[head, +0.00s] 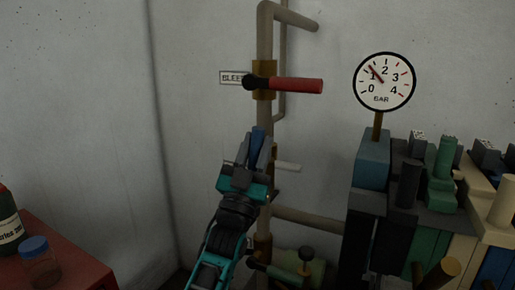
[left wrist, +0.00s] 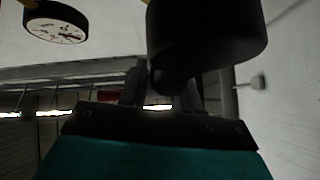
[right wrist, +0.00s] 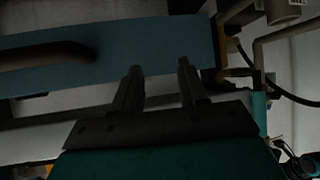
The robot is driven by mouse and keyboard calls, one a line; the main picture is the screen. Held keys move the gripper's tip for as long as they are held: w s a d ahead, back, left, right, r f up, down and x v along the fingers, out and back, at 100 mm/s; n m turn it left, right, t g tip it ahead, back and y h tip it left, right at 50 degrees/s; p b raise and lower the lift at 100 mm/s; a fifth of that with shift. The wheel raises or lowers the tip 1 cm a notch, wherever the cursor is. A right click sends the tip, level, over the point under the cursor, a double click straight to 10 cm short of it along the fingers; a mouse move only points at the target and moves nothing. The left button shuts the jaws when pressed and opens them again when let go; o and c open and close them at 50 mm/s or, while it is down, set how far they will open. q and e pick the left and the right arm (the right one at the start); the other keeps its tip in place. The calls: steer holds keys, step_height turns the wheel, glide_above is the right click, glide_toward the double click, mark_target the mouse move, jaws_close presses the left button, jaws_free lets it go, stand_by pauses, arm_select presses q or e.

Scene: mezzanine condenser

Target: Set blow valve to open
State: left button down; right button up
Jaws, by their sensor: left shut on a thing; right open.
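A vertical pipe (head: 264,115) stands against the wall in the head view. My left gripper (head: 257,147) is in front of it, pointing up, and shut on a blue handle (head: 258,134) whose tip shows between the fingers. The gripper hides the valve body there, and a white label (head: 288,166) shows only in part to its right, too hidden to read. In the left wrist view the fingers (left wrist: 160,92) are partly behind a large dark round shape. My right gripper (right wrist: 158,85) is open and empty in the right wrist view, before a blue surface (right wrist: 170,45).
A red valve handle (head: 296,85) sticks out rightward above, by a "BLEED" plate (head: 231,78). A gauge (head: 384,81) and dense machinery (head: 440,200) stand at right. A red table (head: 65,258) with bottle and jar is at left.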

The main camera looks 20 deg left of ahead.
arm_select(q)
steer(key=c, duration=0.9)
jaws_free()
steer(key=shift+b+v, duration=0.8)
steer(key=shift+v, duration=5.65)
